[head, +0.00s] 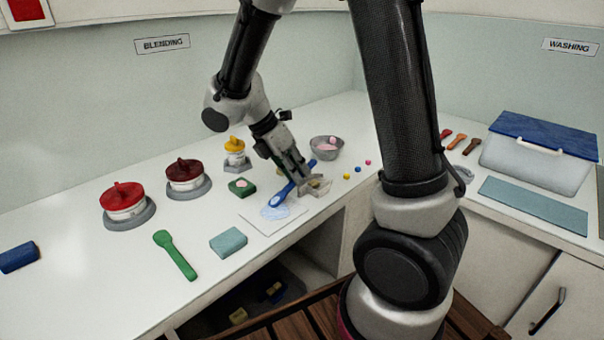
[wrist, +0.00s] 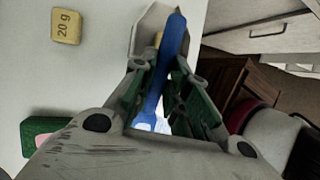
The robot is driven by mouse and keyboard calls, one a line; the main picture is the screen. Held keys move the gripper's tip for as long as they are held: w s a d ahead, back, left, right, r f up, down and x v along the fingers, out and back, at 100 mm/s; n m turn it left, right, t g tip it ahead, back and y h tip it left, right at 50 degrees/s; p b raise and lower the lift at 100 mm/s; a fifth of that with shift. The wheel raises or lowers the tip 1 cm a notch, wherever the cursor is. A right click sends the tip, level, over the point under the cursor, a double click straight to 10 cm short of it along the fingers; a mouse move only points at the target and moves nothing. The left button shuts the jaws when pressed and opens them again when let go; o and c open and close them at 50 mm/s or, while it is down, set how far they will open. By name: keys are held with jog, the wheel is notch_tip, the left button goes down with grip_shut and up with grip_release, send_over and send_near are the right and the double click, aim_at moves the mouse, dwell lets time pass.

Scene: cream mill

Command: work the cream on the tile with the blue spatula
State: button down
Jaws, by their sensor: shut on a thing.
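The blue spatula (head: 282,194) is held in my gripper (head: 292,181), slanting down to the left with its head low over the tile (head: 262,226). The tile is a flat white square near the counter's front edge. A pale blue smear of cream (head: 273,212) lies on it, around the spatula's head; I cannot tell whether the head presses on the tile. In the wrist view the blue handle (wrist: 172,52) runs between the shut fingers of my gripper (wrist: 160,85). The fingers hide part of the handle, and my gripper's body hides most of the tile there.
A grey tray (head: 319,187) stands right of my gripper, and a bowl of pink cream (head: 326,150) behind it.

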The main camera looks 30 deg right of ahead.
jog(key=shift+w+a, duration=0.15)
jog(key=shift+w, duration=0.4)
jog(key=shift+s+d+r, duration=0.1)
jog(key=shift+s+d, duration=0.1)
jog(key=shift+s, duration=0.5)
jog(key=shift+s+d+f, duration=0.1)
jog(key=shift+s+d, duration=0.15)
jog(key=shift+s, duration=0.4)
jog(key=shift+s+d+r, duration=0.1)
jog(key=shift+s+d, duration=0.1)
jog(key=shift+s, duration=0.5)
jog(key=shift+w+a, duration=0.2)
jog(key=shift+w, duration=0.35)
jog(key=shift+w+a, duration=0.15)
jog(key=shift+w, duration=0.35)
jog(key=shift+r, duration=3)
jog(key=shift+d, duration=0.1)
